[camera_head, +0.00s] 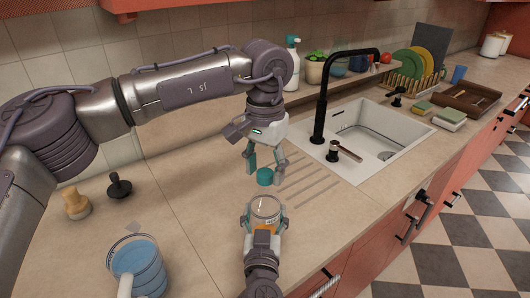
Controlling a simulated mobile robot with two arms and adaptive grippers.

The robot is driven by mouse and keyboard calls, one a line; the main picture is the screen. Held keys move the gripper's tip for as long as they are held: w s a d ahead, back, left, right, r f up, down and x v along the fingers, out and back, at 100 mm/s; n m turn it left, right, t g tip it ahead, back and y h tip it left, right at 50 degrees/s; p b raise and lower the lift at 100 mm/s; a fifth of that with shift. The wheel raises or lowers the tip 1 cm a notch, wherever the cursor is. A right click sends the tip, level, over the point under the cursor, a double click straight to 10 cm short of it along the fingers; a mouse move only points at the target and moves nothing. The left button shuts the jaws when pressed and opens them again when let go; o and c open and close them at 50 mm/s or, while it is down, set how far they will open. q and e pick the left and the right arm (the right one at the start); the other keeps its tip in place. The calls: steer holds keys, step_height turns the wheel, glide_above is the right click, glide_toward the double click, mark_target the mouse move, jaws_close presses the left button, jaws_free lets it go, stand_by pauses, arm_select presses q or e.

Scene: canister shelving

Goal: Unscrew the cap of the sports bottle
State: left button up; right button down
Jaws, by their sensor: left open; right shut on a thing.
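The sports bottle (265,206) is clear with some orange lower down, at the lower middle. My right gripper (264,222) is shut on its body, with a finger on each side. A small teal cap (265,177) shows above the bottle in the picture, with a visible gap between cap and bottle. My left gripper (264,174) points down and is open, its fingertips to the left and right of the cap. I cannot tell whether the cap touches a finger or rests on the counter behind. The bottle's lower part is hidden by my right gripper.
A sink (365,132) with a black faucet (321,110) is on the right. A spray bottle (291,66) and plant pot (314,71) stand behind. A blue-filled jug (140,265), wooden object (76,203) and black stopper (119,187) stand left. Counter between is clear.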

arm_select(q)
steer(key=shift+f, duration=0.35)
